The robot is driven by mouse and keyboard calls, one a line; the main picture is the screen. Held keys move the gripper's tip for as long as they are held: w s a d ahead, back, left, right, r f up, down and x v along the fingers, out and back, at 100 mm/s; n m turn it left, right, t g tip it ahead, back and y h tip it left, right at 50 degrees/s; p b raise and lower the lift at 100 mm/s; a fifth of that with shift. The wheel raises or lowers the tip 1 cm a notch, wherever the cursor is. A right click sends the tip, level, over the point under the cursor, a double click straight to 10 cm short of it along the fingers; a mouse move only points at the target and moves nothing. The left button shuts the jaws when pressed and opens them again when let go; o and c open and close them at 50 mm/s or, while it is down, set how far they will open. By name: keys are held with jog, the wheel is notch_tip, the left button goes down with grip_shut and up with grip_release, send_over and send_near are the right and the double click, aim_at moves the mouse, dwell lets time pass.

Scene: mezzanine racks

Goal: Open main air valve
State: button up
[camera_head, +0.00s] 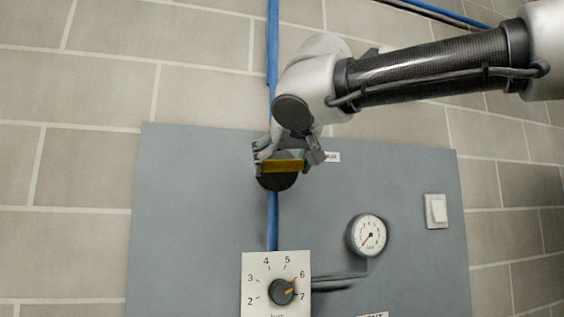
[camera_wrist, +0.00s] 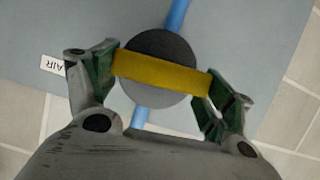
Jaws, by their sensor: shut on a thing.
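The main air valve is a dark round body (camera_head: 277,183) with a yellow bar handle (camera_head: 284,167) across it, set on the blue pipe on the grey panel. In the head view the yellow handle lies nearly level, across the upright pipe. My gripper (camera_head: 288,158) reaches the valve from above and partly hides it. In the wrist view the yellow handle (camera_wrist: 161,70) lies between my gripper's two fingers (camera_wrist: 160,72), which are shut on its ends. The round valve body (camera_wrist: 165,46) shows behind the handle.
The grey panel (camera_head: 190,220) is fixed to a block wall. Below the valve is a regulator dial (camera_head: 282,291) numbered 2 to 7. A pressure gauge (camera_head: 367,236) and a white switch (camera_head: 436,211) are to its right. An AIR label (camera_wrist: 53,66) shows beside my gripper.

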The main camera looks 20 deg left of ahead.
jog(key=n, duration=0.1)
jog(key=n+t+h, duration=0.1)
jog(key=shift+s+a+f+n+h, duration=0.1)
jog(key=shift+a+n+h, duration=0.1)
jog(key=shift+n+h, duration=0.1)
jog(key=n+t, duration=0.1)
jog(key=n+h, duration=0.1)
jog(key=n, duration=0.1)
jog(key=shift+s+a+f+t+h, duration=0.1)
jog(key=shift+a+f+t+h, duration=0.05)
jog(key=shift+t+h, duration=0.2)
jog(key=n+t, duration=0.1)
jog(key=n, duration=0.2)
jog(key=shift+f+n+t+h, duration=0.15)
jog(key=shift+n+t+h, duration=0.2)
jog(key=shift+n, duration=0.05)
jog(key=shift+f+n+t, duration=0.15)
jog(key=shift+n+t, duration=0.65)
jog(key=shift+n, duration=0.8)
jog(key=shift+a, duration=0.1)
jog(key=o, duration=0.9)
jog(key=shift+o, duration=0.2)
jog(key=shift+s, duration=0.1)
